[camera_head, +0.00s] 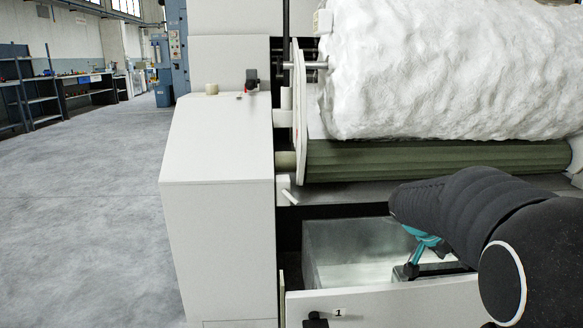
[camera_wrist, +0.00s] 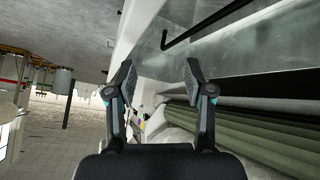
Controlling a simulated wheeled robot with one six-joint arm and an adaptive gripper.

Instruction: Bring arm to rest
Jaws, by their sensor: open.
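My arm reaches in from the right in the head view and bends down toward an open metal drawer (camera_head: 345,250) with a white front marked 1. My gripper (camera_head: 416,258) shows there only in part, with teal pieces, low over the drawer's right side; whether it touches anything I cannot tell. In the wrist view my gripper (camera_wrist: 158,76) has its two black fingers well apart, with nothing held between them. The drawer's grey metal (camera_wrist: 225,55) lies beyond the right finger, with a dark bent bar (camera_wrist: 205,27) across it.
A large white fibre roll (camera_head: 440,70) rests over a green fluted roller (camera_head: 430,160) above the drawer. A white machine cabinet (camera_head: 220,150) stands left of the drawer. Open grey floor (camera_head: 85,220) lies further left, with shelves (camera_head: 38,85) along the wall.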

